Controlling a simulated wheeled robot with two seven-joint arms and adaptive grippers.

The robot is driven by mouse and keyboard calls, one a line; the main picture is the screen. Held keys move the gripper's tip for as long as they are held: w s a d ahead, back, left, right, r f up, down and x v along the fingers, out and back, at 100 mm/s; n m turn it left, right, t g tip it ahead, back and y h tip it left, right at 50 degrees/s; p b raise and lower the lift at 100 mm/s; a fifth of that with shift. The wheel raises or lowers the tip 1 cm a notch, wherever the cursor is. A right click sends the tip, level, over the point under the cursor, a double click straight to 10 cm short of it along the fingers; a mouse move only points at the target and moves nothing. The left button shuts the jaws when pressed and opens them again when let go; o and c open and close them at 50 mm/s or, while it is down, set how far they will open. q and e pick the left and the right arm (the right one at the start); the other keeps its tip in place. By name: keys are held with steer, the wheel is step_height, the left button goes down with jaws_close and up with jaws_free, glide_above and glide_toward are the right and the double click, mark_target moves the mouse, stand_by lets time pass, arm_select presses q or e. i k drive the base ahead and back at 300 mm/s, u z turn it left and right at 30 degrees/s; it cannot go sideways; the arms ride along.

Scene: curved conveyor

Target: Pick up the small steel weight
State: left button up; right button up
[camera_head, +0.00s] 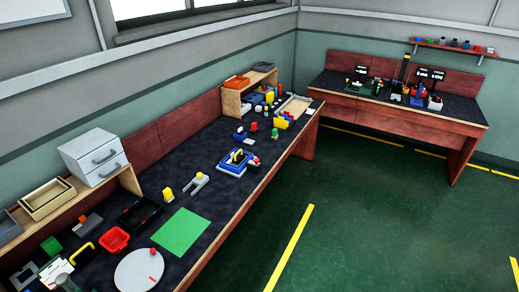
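I cannot make out a small steel weight for certain; many items on the benches are too small to tell apart. The long dark-topped bench (205,160) runs from the lower left to the middle and holds many small objects. A second bench (350,98) stands at the far right with several small items on it. Neither of my grippers shows in the view.
A green mat (181,232), a white round disc (133,272), a red bin (115,240) and a black tray (141,213) lie on the near bench. A white drawer unit (93,155) stands behind. The green floor (350,210) is open.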

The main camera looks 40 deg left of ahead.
mark_target(238, 159)
steer(key=u, duration=0.1)
steer(key=i, duration=1.75)
steer(key=u, duration=1.1)
steer(key=i, duration=0.9)
steer(key=u, duration=1.05)
